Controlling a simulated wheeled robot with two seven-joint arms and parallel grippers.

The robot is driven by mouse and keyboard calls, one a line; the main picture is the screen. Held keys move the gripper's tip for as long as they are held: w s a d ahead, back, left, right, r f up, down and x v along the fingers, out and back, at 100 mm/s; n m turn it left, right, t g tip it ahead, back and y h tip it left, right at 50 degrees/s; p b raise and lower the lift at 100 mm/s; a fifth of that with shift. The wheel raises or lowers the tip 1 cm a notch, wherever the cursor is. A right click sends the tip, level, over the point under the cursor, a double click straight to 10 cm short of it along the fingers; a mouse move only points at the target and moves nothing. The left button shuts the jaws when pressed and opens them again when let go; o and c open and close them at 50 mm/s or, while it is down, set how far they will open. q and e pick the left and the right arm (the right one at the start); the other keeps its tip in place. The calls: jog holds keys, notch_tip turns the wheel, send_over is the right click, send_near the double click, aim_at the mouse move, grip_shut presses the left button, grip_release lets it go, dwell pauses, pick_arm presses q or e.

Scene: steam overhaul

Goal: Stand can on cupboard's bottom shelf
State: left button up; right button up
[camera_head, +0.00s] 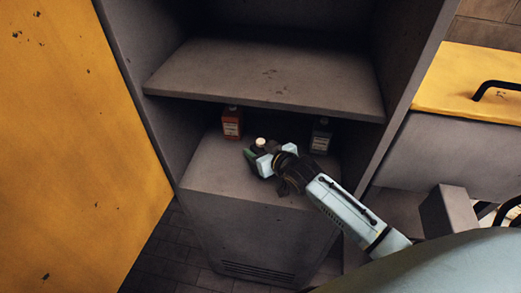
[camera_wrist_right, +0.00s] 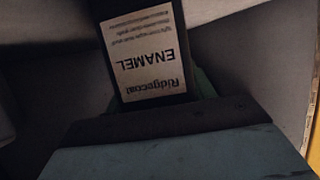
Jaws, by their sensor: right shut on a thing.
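The open cupboard stands in the middle of the head view, with its bottom shelf (camera_head: 215,165) below a middle shelf (camera_head: 265,80). My right gripper (camera_head: 268,158) is over the bottom shelf near its front and is shut on a can. In the head view the can's cream cap (camera_head: 260,142) shows above the fingers; most of its body is hidden. In the right wrist view the can (camera_wrist_right: 150,50) looks dark, with a pale upside-down label reading "Ridgecoat ENAMEL". I cannot tell whether its base touches the shelf. My left gripper is not in view.
A red-orange container (camera_head: 232,124) stands at the back left of the bottom shelf, and a dark one (camera_head: 321,136) at the back right. The yellow door (camera_head: 75,140) is open on the left. A yellow-topped cabinet (camera_head: 460,150) stands to the right.

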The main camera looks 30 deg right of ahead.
dwell(0.3)
jog(key=o, duration=1.3)
jog(key=shift+f, duration=0.2)
jog(key=shift+r, duration=0.25)
jog(key=v, duration=1.2)
jog(key=shift+f+p, duration=0.2)
jog(key=shift+p, duration=0.15)
